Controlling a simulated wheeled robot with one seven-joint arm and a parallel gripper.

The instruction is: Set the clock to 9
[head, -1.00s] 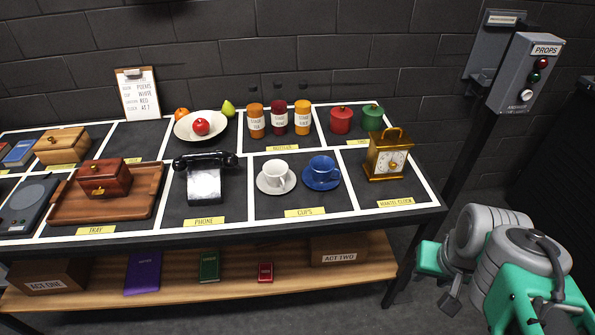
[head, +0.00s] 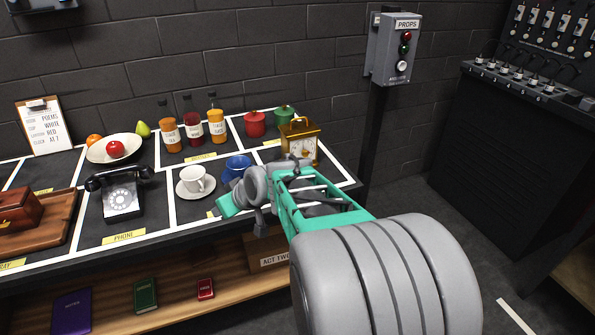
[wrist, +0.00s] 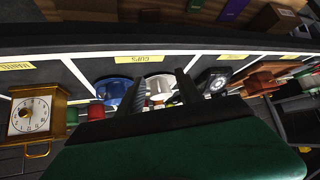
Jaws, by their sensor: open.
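The brass mantel clock (head: 300,148) stands upright at the right end of the prop table, its white face toward me. It also shows upside down at the left of the wrist view (wrist: 32,114). Its hands are too small to read surely. My gripper is open and empty; its two dark fingers (wrist: 158,95) show in the wrist view against the cups, with the clock off to one side. In the head view my arm reaches over the table's front edge, left of and nearer than the clock, and partly covers the blue cup (head: 237,168) and the clock's lower front.
A white cup (head: 196,181), a black telephone (head: 121,193) and bottles (head: 193,131) stand left of the clock. Red (head: 255,124) and green canisters are behind it. A props button box (head: 396,50) is on a post at right. A clipboard (head: 44,126) lists "AT 7".

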